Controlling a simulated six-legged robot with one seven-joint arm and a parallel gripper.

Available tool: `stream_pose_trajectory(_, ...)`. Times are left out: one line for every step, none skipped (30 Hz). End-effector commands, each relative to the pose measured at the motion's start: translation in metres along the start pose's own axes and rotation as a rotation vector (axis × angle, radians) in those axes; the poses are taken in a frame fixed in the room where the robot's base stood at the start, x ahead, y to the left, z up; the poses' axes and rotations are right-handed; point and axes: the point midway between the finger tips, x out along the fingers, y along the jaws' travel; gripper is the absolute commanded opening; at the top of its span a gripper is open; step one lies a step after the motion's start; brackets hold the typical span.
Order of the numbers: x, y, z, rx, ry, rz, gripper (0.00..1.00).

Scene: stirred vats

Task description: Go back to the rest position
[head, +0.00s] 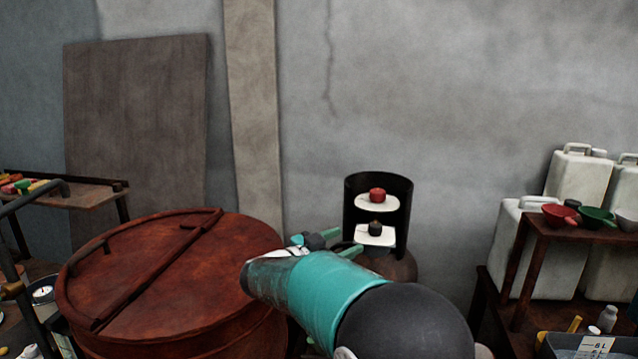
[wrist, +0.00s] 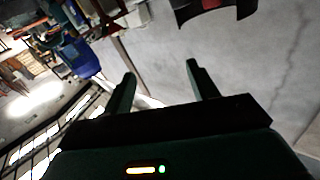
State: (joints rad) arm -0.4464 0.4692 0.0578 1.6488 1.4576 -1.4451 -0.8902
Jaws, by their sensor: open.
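My gripper (head: 340,241) is at the end of my teal and black arm, which reaches forward from the lower right of the head view. Its green fingers show small beside the black open-fronted collar of a cylinder, and I cannot tell the gap between them. In the wrist view my gripper (wrist: 161,75) has its two fingers apart with nothing between them. The collar (head: 350,200) holds a red knob (head: 377,194) above a dark knob (head: 375,228), each in front of a white plate. My arm hides part of the cylinder (head: 402,267).
A rusty red lidded vat (head: 160,270) stands at the left, close to my arm. A rack (head: 540,228) with red and green bowls stands at the right by white jugs (head: 575,175). A tool table (head: 85,195) is at the far left. Space above my arm is clear.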

Motion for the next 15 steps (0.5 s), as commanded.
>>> stream_pose_trajectory(0.006, 0.0, -0.011, 0.023, -0.001, -0.042, 0.59)
stream_pose_trajectory(0.009, -0.002, -0.017, 0.037, -0.004, -0.076, 0.59)
stream_pose_trajectory(0.012, -0.005, -0.025, 0.056, -0.009, -0.123, 0.59)
stream_pose_trajectory(0.014, -0.006, -0.032, 0.07, -0.012, -0.16, 0.59)
stream_pose_trajectory(0.016, -0.007, -0.038, 0.083, -0.017, -0.2, 0.59)
stream_pose_trajectory(0.017, -0.009, -0.049, 0.1, -0.025, -0.259, 0.59)
stream_pose_trajectory(0.018, -0.01, -0.057, 0.113, -0.033, -0.308, 0.59)
stream_pose_trajectory(0.018, -0.01, -0.064, 0.123, -0.042, -0.358, 0.59)
stream_pose_trajectory(0.016, -0.01, -0.075, 0.134, -0.056, -0.429, 0.59)
stream_pose_trajectory(0.014, -0.009, -0.082, 0.139, -0.07, -0.481, 0.59)
stream_pose_trajectory(0.012, -0.008, -0.088, 0.142, -0.086, -0.532, 0.59)
stream_pose_trajectory(0.007, -0.005, -0.095, 0.141, -0.107, -0.598, 0.59)
stream_pose_trajectory(0.003, -0.002, -0.1, 0.137, -0.126, -0.644, 0.59)
stream_pose_trajectory(-0.002, 0.002, -0.103, 0.13, -0.146, -0.69, 0.59)
stream_pose_trajectory(-0.009, 0.007, -0.106, 0.116, -0.176, -0.748, 0.59)
